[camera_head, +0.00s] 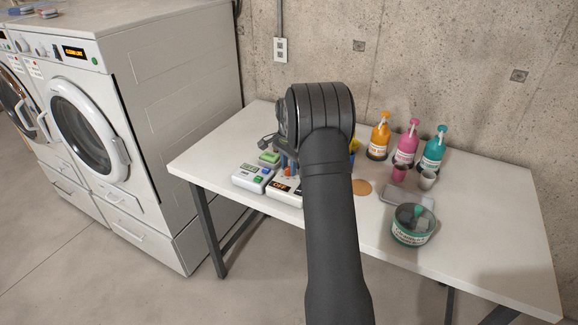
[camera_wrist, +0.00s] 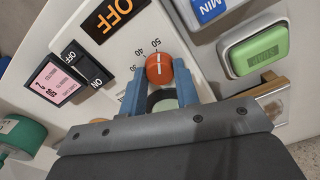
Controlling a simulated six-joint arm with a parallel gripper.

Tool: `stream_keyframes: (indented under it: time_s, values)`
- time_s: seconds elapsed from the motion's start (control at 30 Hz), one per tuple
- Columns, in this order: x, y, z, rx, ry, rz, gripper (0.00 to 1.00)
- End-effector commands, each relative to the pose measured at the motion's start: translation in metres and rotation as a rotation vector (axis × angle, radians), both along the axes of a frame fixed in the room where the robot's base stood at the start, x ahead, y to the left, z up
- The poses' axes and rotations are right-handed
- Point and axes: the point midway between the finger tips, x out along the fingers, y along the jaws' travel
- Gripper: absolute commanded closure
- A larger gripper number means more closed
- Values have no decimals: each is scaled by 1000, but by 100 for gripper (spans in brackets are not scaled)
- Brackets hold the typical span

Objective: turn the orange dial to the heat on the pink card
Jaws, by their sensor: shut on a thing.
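The orange dial (camera_wrist: 159,68) sits on a white panel, with a white pointer line and printed numbers such as 30, 40 and 50 beside it. My gripper (camera_wrist: 158,80) is shut on the dial, one blue finger on each side. A pink card (camera_wrist: 58,83) in a dark frame lies left of the dial in the wrist view. It carries small print and what looks like 50 and 2, seen turned. In the head view my gripper (camera_head: 288,165) is over the white control box (camera_head: 287,197), and my arm hides part of it.
An OFF display (camera_wrist: 113,17) and an ON/OFF switch (camera_wrist: 82,67) are beside the dial. A green START button (camera_wrist: 253,53) is on a neighbouring box. Bottles (camera_head: 405,142), cups and a green-rimmed tub (camera_head: 412,225) stand on the right of the table.

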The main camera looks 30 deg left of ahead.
Motion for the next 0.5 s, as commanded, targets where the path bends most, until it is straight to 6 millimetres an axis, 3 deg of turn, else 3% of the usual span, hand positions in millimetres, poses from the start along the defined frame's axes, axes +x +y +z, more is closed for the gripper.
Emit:
stream_keyframes:
  time_s: [0.17, 0.2, 0.27, 0.5]
  values:
    - [1, 0, 1, 2, -2, -1, 94]
    - [1, 0, 1, 2, -2, 0, 64]
    - [0, 0, 1, 2, -2, 0, 52]
    - [0, 0, 0, 1, 0, 1, 50]
